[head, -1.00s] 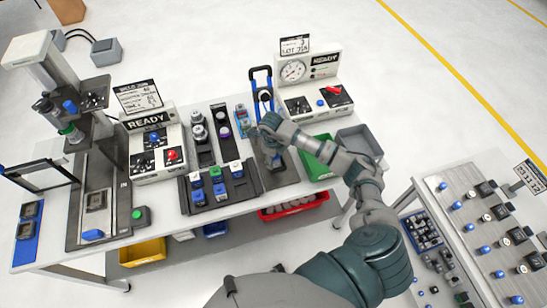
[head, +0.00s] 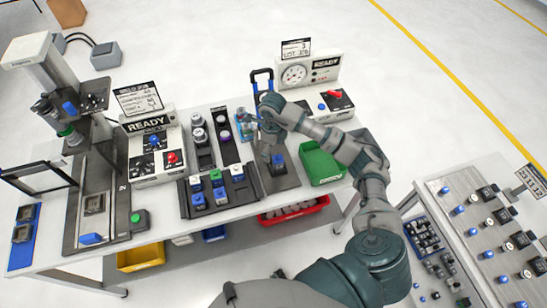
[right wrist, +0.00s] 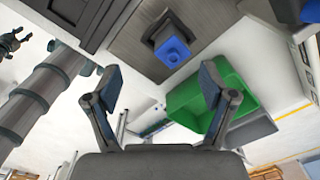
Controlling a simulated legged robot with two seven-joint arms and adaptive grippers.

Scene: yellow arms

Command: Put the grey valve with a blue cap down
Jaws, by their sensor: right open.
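The grey valve with a blue cap (head: 278,161) stands on a dark grey plate (head: 284,181) on the table, just below my right gripper in the head view. In the right wrist view its square blue cap (right wrist: 174,50) faces the camera, with a dark grey body around it. My right gripper (head: 270,132) is above and behind the valve in the head view. In the right wrist view its two fingers (right wrist: 160,82) are spread wide with nothing between them, and the valve is apart from them.
A green bin (head: 322,165) stands right of the plate. A black tray (head: 226,206) with several capped parts is on the left.

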